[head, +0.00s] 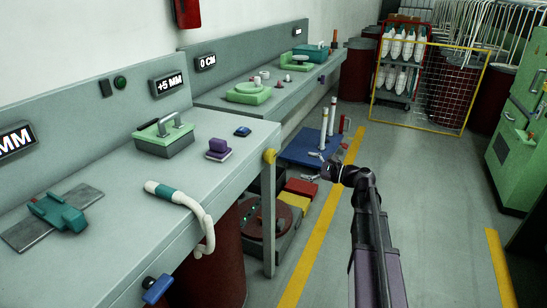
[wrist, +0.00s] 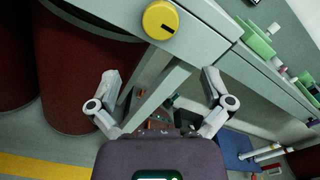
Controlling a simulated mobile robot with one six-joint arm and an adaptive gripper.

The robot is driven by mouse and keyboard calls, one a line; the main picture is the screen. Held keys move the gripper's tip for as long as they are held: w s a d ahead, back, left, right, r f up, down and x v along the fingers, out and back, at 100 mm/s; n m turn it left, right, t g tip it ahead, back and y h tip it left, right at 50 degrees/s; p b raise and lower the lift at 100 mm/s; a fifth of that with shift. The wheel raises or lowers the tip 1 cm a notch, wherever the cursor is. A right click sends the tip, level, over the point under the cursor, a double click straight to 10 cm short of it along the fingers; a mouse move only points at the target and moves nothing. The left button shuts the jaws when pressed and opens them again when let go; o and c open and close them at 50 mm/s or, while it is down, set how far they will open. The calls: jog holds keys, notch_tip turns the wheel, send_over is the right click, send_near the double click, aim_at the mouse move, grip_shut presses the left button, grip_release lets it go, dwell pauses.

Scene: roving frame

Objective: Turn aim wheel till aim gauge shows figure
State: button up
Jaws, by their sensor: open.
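A round yellow wheel (head: 269,155) with a dark mark sits on the right end of the near bench. It also shows at the top of the wrist view (wrist: 160,20). Display panels on the bench's back board read "+5 MM" (head: 167,86) and, cut off at the left edge, "MM" (head: 16,139). Another on the farther bench reads "0 CM" (head: 207,62). No label shows which one is the aim gauge. My gripper (head: 311,166) is open and empty, to the right of the wheel and apart from it. Its spread fingers (wrist: 160,78) are below the wheel in the wrist view.
The near bench (head: 105,230) holds a green block with handles (head: 163,135), a purple block (head: 218,149) and a white and teal hose-like tool (head: 185,205). A blue trolley (head: 305,150) and dark red drums stand nearby.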

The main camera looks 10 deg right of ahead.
aim_at(273, 156)
jog(key=x, duration=1.3)
jog(key=shift+w+a, duration=0.1)
jog(key=shift+c, duration=0.2)
jog(key=c, duration=0.9)
jog(key=shift+d, duration=0.2)
jog(key=shift+a, duration=0.1)
